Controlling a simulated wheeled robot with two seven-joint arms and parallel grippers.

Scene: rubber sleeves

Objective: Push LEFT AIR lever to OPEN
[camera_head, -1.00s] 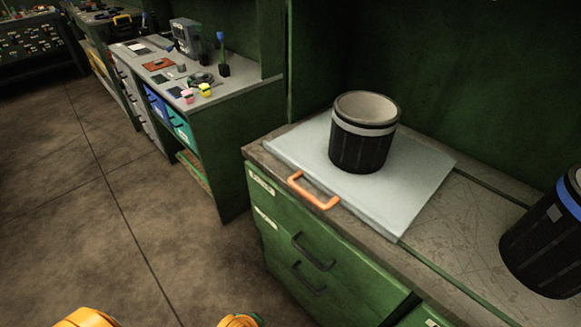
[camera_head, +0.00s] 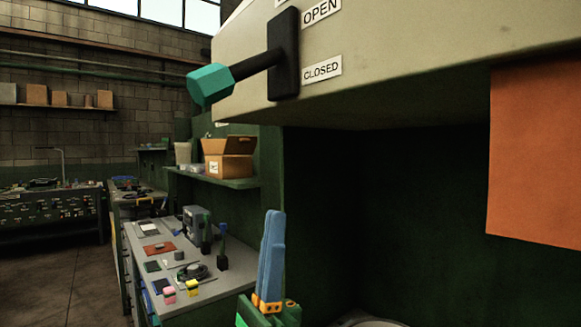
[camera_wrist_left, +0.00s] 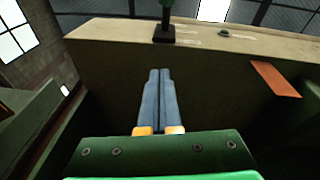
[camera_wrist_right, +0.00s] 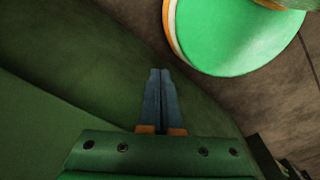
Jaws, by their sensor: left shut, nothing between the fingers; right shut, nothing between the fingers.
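The lever has a dark arm with a teal knob (camera_head: 210,86). The arm slants slightly down toward the knob. My left gripper (camera_head: 273,213), with blue fingers, is shut and empty, below the lever and apart from it. In the left wrist view the fingers (camera_wrist_left: 160,72) point toward the panel, with the lever's base (camera_wrist_left: 164,34) beyond the tips. My right gripper (camera_wrist_right: 160,72) is shut and empty, seen only in the right wrist view.
An orange sheet (camera_head: 535,150) hangs from the panel at right. A cardboard box (camera_head: 228,160) stands on a green shelf behind. A grey workbench (camera_head: 160,262) with small items is at lower left. A dark recess lies under the panel.

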